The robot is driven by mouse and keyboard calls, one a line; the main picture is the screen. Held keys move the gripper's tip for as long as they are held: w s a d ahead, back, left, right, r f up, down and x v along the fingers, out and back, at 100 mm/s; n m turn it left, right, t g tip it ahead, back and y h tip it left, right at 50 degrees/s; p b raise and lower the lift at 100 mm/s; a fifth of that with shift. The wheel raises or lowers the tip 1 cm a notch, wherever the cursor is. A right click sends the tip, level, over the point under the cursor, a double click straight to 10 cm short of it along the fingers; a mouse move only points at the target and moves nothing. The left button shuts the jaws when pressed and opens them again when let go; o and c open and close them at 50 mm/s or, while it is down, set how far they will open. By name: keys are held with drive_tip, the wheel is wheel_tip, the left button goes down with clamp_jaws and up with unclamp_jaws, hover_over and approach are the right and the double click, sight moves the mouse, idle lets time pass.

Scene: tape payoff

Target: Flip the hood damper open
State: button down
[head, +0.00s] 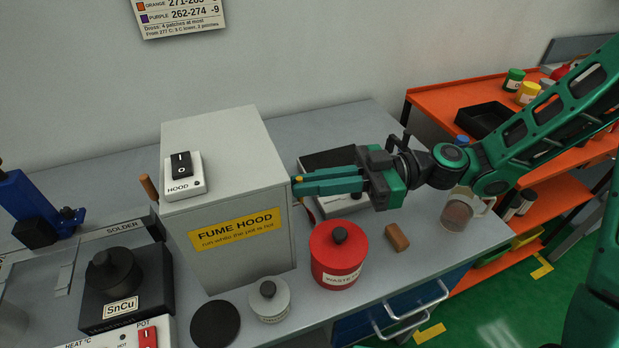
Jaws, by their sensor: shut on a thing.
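The grey fume hood (225,150) stands on the bench with a yellow FUME HOOD label on its front. My gripper (297,186) reaches in from the right, its green fingers level and their tips at the hood's right side. The fingers are shut on a small yellow-tipped part (298,179) there, which looks like the damper's handle. Most of this part is hidden by the fingers, and I cannot tell the damper's position. A black HOOD switch (181,165) on a white plate sits on top of the hood.
A red waste tin (338,256), a small grey lidded pot (269,300) and a black disc (215,324) stand in front. A brown block (397,238) and a glass jug (461,209) are to the right. A black solder pot (114,272) is at left.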

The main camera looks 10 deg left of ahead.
drive_tip(key=shift+s+d+f+n, duration=0.1)
drive_tip(key=shift+s+n, duration=0.05)
drive_tip(key=shift+n, duration=0.25)
drive_tip(key=c, duration=1.9)
unclamp_jaws()
drive_tip(key=shift+o, duration=0.2)
drive_tip(key=v, duration=0.7)
drive_tip(key=shift+w+d, duration=0.2)
